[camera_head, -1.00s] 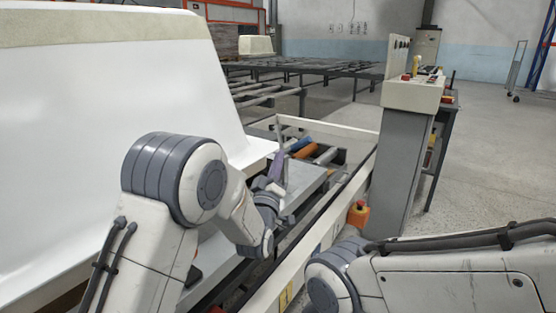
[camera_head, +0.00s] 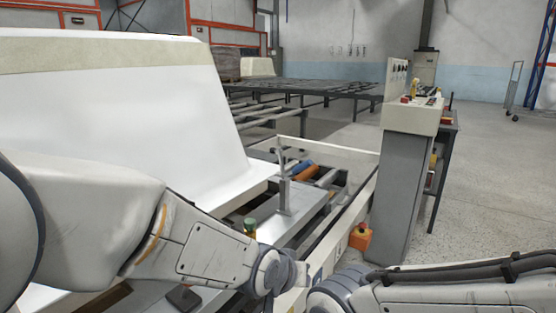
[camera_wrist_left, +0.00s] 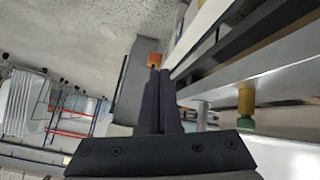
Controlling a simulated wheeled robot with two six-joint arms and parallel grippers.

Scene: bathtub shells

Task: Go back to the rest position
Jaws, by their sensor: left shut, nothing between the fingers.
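My left arm (camera_head: 190,240) comes in low from the left in the head view and reaches across the bottom. Its wrist (camera_head: 275,272) is near the front rail of the conveyor frame, and its fingers cannot be made out there. In the left wrist view, my left gripper (camera_wrist_left: 162,74) shows dark fingers pressed together with nothing between them. My right arm (camera_head: 450,285) lies along the bottom right of the head view. Its gripper is out of the picture.
A large white bathtub shell (camera_head: 110,130) stands at the left. A grey control console (camera_head: 405,175) stands right of the frame, with an orange stop box (camera_head: 360,237) beside it. A green-topped part (camera_head: 250,226) sits by the metal plate. Open floor (camera_head: 500,180) lies right.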

